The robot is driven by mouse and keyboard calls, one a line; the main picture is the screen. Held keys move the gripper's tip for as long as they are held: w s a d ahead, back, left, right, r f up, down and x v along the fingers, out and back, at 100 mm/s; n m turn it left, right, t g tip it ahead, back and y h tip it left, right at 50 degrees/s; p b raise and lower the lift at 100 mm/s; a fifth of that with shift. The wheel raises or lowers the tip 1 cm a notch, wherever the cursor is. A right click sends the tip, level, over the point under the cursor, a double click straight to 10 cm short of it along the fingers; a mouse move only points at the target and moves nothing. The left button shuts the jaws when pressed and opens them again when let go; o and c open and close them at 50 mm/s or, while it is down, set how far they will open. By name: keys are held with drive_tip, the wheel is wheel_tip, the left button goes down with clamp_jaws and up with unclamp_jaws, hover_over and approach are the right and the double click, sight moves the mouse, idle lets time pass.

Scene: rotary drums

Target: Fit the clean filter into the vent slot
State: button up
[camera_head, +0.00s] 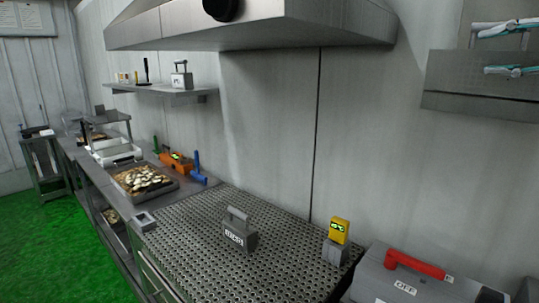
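No thing here can be told for sure as the clean filter. A small grey block with a top handle and a white label (240,232) stands upright on the perforated metal worktop; I cannot read its label. A similar grey handled block (181,76) stands on the wall shelf. A metal hood (260,24) hangs over the worktop, with a dark round part (221,8) at its top edge. No vent slot can be made out clearly. My gripper is not in view.
The perforated worktop (190,235) is mostly bare. A yellow device (339,231) on a grey base stands at its right, near a grey case with a red handle (415,264). A tray of pale pieces (143,180) and orange and blue tools lie further left. Green floor (50,250) is open.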

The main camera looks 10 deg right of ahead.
drive_tip(key=a+f+n+g+y, duration=0.3)
drive_tip(key=a+f+n+g, duration=0.15)
drive_tip(key=a+f, duration=0.7)
drive_tip(key=s+a+f+n+g+h, duration=0.2)
drive_tip(key=s+a+f+n+g, duration=0.1)
drive_tip(key=s+a+f+n, duration=0.2)
drive_tip(key=s+a+f+n+g+h, duration=0.2)
drive_tip(key=s+a+f+n+g, duration=0.2)
drive_tip(key=s+f, duration=0.6)
wheel_tip(320, 180, down, 3)
drive_tip(key=shift+a+r+n+h, duration=0.15)
drive_tip(key=shift+a+n+h, duration=0.35)
drive_tip(key=shift+a, duration=0.75)
drive_tip(key=shift+c, duration=0.6)
